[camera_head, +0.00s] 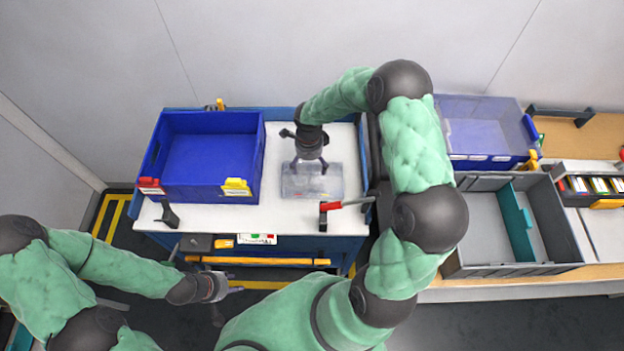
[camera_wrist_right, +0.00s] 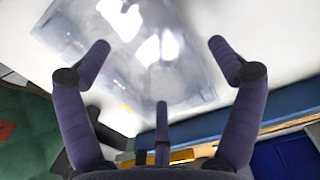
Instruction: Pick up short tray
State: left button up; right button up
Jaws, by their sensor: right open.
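A clear, short tray (camera_head: 312,184) lies flat on the white top of the blue cart, right of the blue bin. My right gripper (camera_head: 308,165) is above it, pointing down, with its fingers spread. In the right wrist view the clear tray (camera_wrist_right: 150,60) shows strong glare and lies beyond the open fingers of my right gripper (camera_wrist_right: 160,75); nothing is between them. Whether the fingertips touch the tray cannot be told. My left gripper (camera_head: 228,289) is low at the left, in front of the cart and away from the tray; its jaw state is unclear.
A blue bin (camera_head: 190,195) with red and yellow clips fills the cart's left side. A red-handled clamp (camera_head: 345,204) stands at the cart's front right. A grey crate (camera_head: 475,264) with a teal divider and a clear-lidded blue box (camera_head: 490,160) are on the right bench.

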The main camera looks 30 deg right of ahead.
aim_at(310, 169)
notch_tip(310, 169, down, 4)
jog(key=shift+w+d+r, duration=0.15)
jog(key=c, duration=1.4)
jog(key=shift+o, duration=0.2)
jog(key=shift+r, duration=0.15)
